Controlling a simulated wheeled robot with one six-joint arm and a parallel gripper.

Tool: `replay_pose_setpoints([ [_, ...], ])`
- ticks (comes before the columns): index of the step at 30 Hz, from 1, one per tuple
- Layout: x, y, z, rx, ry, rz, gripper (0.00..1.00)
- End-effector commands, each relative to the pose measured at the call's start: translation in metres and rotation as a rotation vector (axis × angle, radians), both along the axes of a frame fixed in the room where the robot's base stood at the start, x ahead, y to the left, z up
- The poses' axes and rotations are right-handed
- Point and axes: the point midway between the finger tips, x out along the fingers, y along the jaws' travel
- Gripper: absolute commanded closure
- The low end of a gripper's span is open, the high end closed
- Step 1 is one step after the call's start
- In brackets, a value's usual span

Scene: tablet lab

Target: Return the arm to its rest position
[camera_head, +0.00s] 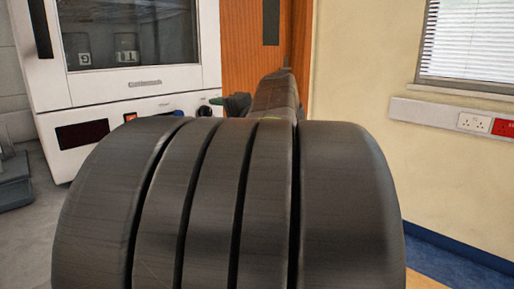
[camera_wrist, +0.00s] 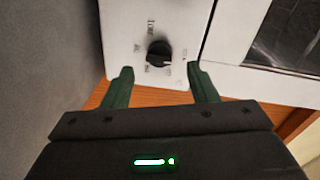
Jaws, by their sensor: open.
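My gripper (camera_wrist: 160,86) shows in the wrist view with two green fingers spread apart and nothing between them. Beyond the fingertips is a white panel with a black knob (camera_wrist: 159,53); I cannot tell the distance to it. In the head view my arm fills the middle and reaches forward, towards the wooden door. A small green part of the gripper shows beside the far end of the arm, and the rest of it is hidden.
A white machine (camera_head: 150,93) with a dark window stands at the left. A wooden door (camera_head: 240,45) is behind the arm. A cream wall (camera_head: 360,85) with sockets (camera_head: 471,122) and a blind-covered window (camera_head: 470,45) is at the right. A grey device (camera_head: 14,180) sits at the left edge.

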Motion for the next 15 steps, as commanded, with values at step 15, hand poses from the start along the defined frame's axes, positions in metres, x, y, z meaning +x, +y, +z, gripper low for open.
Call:
replay_pose_setpoints([
  [15,0.035,0.032,0.002,0.108,0.113,-0.001,0.47],
])
